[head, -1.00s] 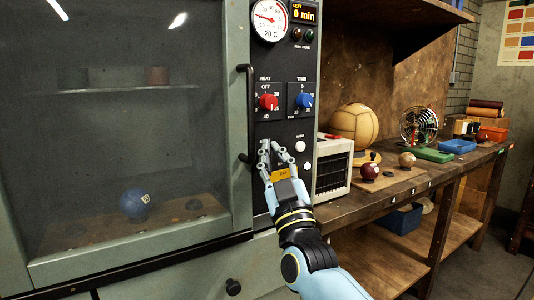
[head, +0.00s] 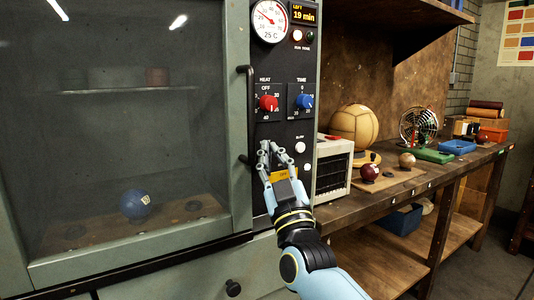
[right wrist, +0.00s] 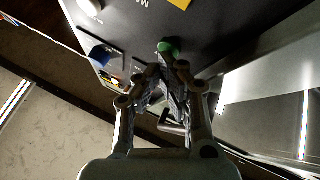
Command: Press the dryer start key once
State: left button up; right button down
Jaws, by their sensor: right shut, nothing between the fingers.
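The dryer's black control panel (head: 284,127) has a red heat knob (head: 268,103) and a blue time knob (head: 304,101). My right gripper (head: 271,146) is shut and empty, low on the panel beneath the red knob. In the right wrist view the green start key (right wrist: 168,47) shows just beyond the shut fingertips (right wrist: 167,62); I cannot tell whether they touch it. In the head view the gripper hides the key. The display (head: 303,15) reads 19 min, and the run lamp (head: 297,35) is lit. My left gripper is out of view.
The dryer door's black handle (head: 247,110) stands just left of my right gripper. White buttons (head: 300,147) sit to its right. A blue ball (head: 135,203) lies behind the door glass. A workbench (head: 400,188) to the right holds a large tan ball (head: 355,125) and a fan.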

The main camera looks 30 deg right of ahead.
jog(key=shift+s+p, duration=0.3)
jog(key=shift+s, duration=0.4)
jog(key=s+p, duration=0.1)
jog(key=s, duration=0.2)
jog(key=s+p, duration=0.1)
jog(key=s, duration=0.1)
jog(key=shift+d+p, duration=0.25)
jog(key=shift+p, duration=0.05)
dwell(0.4)
